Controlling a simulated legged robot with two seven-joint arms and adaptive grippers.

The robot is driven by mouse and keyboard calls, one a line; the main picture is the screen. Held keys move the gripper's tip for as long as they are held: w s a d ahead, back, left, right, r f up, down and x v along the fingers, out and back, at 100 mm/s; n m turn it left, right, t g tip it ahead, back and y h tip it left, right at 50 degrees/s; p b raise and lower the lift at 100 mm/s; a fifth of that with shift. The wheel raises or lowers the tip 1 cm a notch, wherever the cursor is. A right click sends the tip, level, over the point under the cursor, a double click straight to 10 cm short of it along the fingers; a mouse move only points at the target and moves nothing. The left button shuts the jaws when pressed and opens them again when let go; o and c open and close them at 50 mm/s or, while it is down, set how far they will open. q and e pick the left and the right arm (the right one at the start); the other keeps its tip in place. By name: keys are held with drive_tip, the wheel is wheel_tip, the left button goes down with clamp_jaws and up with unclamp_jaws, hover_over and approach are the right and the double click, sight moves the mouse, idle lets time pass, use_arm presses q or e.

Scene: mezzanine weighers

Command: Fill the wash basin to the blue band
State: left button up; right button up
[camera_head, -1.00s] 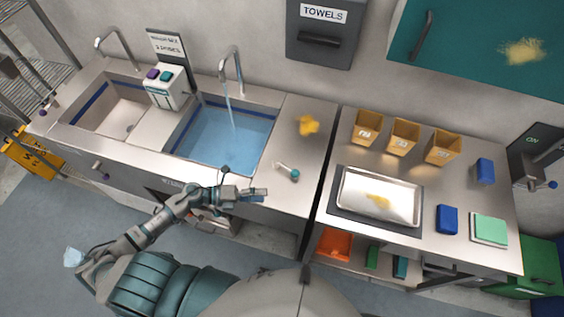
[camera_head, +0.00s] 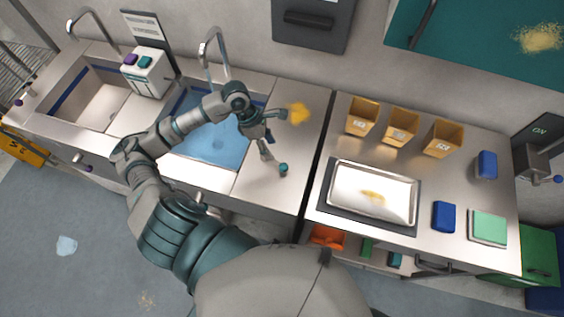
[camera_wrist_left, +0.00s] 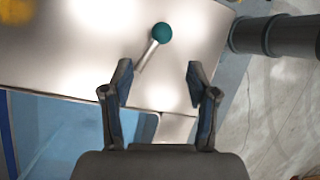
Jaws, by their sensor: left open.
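The right-hand wash basin (camera_head: 205,150) holds blue water; my left arm crosses over it. Its blue band is largely hidden, so I cannot tell the water level against it. The tap (camera_head: 212,45) arches over this basin; my arm hides where a stream would fall. A lever with a teal knob (camera_head: 284,168) stands on the counter right of the basin. In the left wrist view, the knob (camera_wrist_left: 161,32) lies ahead, between the fingers' lines and apart from them. My left gripper (camera_head: 277,127) is open and empty (camera_wrist_left: 160,85). My right gripper is not in view.
A second basin (camera_head: 95,105) at left looks empty, with a dispenser (camera_head: 148,72) between the two. A yellow smear (camera_head: 298,112) lies behind the lever. The right-hand table carries a metal tray (camera_head: 340,208), wooden bins (camera_head: 399,128) and a blue block (camera_head: 444,217).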

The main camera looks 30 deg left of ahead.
sight(281, 165)
use_arm(q)
drive_tip(key=x, duration=0.6)
drive_tip(key=p+x, duration=0.1)
drive_tip(key=x, duration=0.3)
drive_tip(key=shift+d+r, duration=0.1)
drive_tip(key=shift+d, duration=0.25)
drive_tip(key=shift+a, duration=0.15)
drive_tip(key=shift+a, duration=0.1)
drive_tip(key=shift+c, duration=1.2)
clamp_jaws()
